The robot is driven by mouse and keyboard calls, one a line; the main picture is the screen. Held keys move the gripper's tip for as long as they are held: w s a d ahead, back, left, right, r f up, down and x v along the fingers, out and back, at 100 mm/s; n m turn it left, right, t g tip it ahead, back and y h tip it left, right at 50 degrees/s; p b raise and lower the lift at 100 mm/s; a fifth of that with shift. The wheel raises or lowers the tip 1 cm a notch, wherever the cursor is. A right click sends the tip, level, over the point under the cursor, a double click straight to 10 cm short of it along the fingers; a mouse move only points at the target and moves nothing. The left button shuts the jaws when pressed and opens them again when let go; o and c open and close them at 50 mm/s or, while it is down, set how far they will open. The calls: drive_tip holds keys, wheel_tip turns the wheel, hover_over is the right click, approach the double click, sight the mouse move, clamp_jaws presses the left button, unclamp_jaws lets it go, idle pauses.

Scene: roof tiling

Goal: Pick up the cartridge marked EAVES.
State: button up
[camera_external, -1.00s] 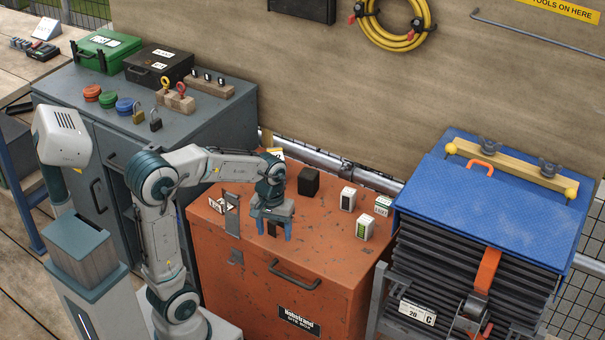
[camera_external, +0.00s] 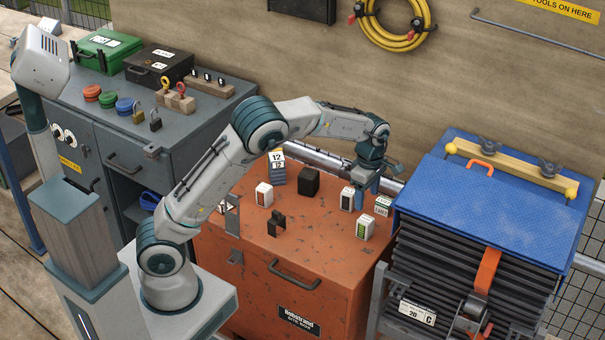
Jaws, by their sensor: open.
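Several small white blocks that look like cartridges stand on the orange cabinet (camera_external: 300,255). One has a dark face (camera_external: 347,199), one has a green-striped face (camera_external: 364,229), and one at the left has a reddish-marked face (camera_external: 264,195). A small white piece with printed lettering (camera_external: 382,206) sits at the right edge. The lettering is too small to read, so I cannot tell which is marked EAVES. My gripper (camera_external: 367,189) is open, pointing down near the dark-faced block and the lettered piece. Whether it touches either is unclear.
A black cube (camera_external: 309,182), a dark bracket (camera_external: 277,223) and a calendar-like block (camera_external: 277,167) share the cabinet top. The blue-topped rack (camera_external: 500,210) stands close at the right. The cabinet top's front is largely clear.

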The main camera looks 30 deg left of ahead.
sight(365, 219)
wheel_tip(365, 219, down, 8)
drive_tip(key=shift+a+r+b, duration=0.1)
drive_tip(key=shift+r+b, duration=0.1)
drive_tip(key=shift+b, duration=0.3)
drive_tip(key=f, duration=0.3)
drive_tip(key=f+b, duration=0.1)
drive_tip(key=f, duration=0.1)
drive_tip(key=shift+w+a+f, duration=0.1)
drive_tip(key=shift+w+a, duration=0.05)
drive_tip(key=shift+w, duration=0.25)
drive_tip(key=c, duration=1.1)
